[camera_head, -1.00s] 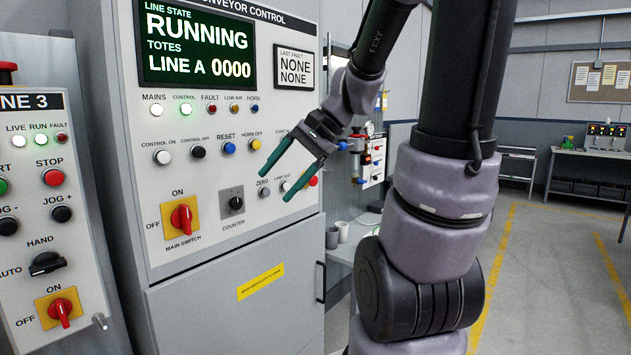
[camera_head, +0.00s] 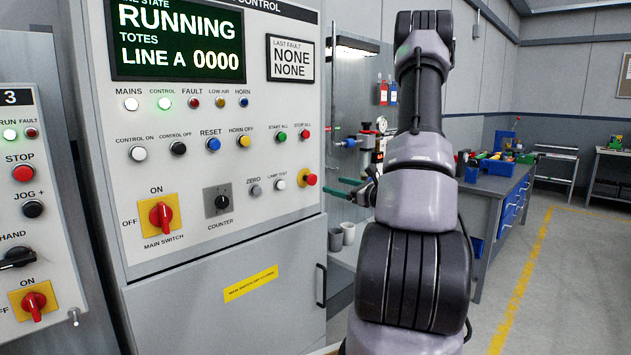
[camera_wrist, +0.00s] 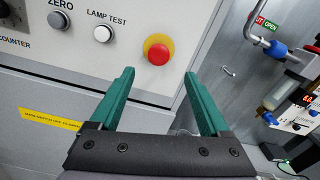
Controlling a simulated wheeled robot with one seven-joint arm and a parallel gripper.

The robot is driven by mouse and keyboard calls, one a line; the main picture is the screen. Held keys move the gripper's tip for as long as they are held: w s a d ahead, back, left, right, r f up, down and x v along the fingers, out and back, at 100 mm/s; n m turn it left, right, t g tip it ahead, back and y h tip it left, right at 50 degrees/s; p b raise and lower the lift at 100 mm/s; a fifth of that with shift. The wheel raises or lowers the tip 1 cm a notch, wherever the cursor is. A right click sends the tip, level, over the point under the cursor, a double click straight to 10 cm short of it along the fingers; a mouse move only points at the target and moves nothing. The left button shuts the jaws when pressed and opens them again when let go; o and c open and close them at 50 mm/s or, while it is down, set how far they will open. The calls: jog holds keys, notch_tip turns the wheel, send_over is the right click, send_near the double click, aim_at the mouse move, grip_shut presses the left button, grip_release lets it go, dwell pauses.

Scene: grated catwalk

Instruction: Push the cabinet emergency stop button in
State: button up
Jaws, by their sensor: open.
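The emergency stop button (camera_head: 310,180) is a red mushroom head on a yellow round base, low at the right edge of the cabinet's control panel. In the wrist view the emergency stop (camera_wrist: 158,54) is just beyond the fingertips, between their lines. It stands out from the panel. My gripper (camera_head: 335,187) has green fingers and is just right of the button in the head view, partly hidden behind my arm. In the wrist view my gripper (camera_wrist: 158,75) is open and empty, its fingers apart. No contact with the button shows.
A lamp test button (camera_wrist: 103,34) and a zero button (camera_head: 254,190) are left of the stop. The red main switch (camera_head: 161,215) is lower left. A valve assembly (camera_wrist: 290,85) is to the right. Cups (camera_head: 342,236) and a workbench (camera_head: 490,190) stand further right.

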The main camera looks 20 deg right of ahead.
aim_at(313, 179)
jog(key=x, duration=1)
jog(key=shift+a, duration=0.1)
